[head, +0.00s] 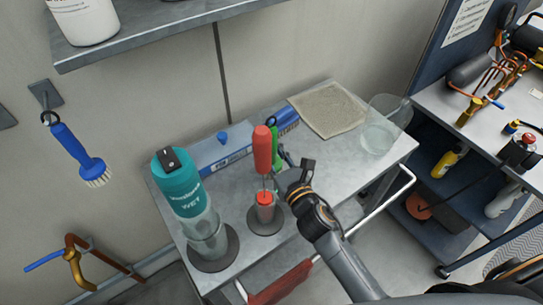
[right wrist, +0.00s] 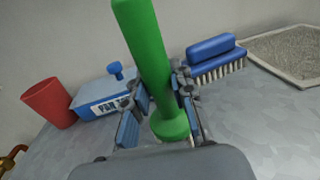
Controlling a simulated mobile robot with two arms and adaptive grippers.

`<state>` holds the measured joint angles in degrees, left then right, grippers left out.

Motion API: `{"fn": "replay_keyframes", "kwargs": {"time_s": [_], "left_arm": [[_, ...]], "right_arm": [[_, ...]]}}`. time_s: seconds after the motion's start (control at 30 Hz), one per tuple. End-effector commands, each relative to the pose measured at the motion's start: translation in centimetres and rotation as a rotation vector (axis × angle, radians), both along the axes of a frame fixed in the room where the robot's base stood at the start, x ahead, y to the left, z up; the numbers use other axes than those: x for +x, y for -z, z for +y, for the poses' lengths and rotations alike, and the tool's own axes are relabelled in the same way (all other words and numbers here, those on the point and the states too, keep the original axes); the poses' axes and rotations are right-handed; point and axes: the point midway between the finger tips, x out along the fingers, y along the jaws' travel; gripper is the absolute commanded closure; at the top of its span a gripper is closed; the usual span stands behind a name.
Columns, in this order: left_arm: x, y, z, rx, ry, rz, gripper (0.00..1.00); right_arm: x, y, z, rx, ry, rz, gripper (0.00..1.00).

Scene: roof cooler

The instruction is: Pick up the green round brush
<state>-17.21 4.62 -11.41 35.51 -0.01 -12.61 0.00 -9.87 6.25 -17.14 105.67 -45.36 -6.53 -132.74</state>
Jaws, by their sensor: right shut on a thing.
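The green round brush (right wrist: 150,55) stands nearly upright in the right wrist view, slightly tilted, with a thick green handle and a wider round green part (right wrist: 170,126) lower down. In the head view only a strip of green (head: 274,146) shows, partly behind a red bottle-like object. My right gripper (right wrist: 160,92) has its fingers on both sides of the brush and is shut on it; it also shows in the head view (head: 288,172). Bristles are not visible. I cannot tell whether the brush touches the table. My left gripper is not in view.
The grey metal table (head: 335,150) holds a teal-capped bottle (head: 180,185), a red bottle-like object (head: 262,150), a blue tray (head: 222,157), a blue brush (right wrist: 212,60), a tan mat (head: 330,110) and a clear container (head: 378,138). A shelf (head: 160,35) hangs above.

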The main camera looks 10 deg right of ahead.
Motion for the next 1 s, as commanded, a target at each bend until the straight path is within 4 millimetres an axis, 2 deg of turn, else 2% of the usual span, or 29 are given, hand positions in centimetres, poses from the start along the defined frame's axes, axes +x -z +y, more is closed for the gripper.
{"fn": "replay_keyframes", "kwargs": {"time_s": [0.27,0.37,0.7,0.83,1.0], "left_arm": [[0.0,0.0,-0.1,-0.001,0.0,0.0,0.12],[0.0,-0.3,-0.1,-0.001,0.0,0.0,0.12],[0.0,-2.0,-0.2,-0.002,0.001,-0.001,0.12],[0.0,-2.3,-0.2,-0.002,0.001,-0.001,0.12],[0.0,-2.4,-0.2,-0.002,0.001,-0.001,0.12]], "right_arm": [[0.0,-0.1,0.0,-0.001,0.0,0.0,1.0],[0.0,-0.8,-0.1,-0.005,-0.001,-0.002,1.0],[0.0,-7.6,0.0,-0.005,-0.003,-0.006,1.0],[0.0,-9.2,0.0,-0.001,-0.001,-0.004,1.0],[0.0,-10.1,0.0,0.0,0.0,-0.001,1.0]]}}
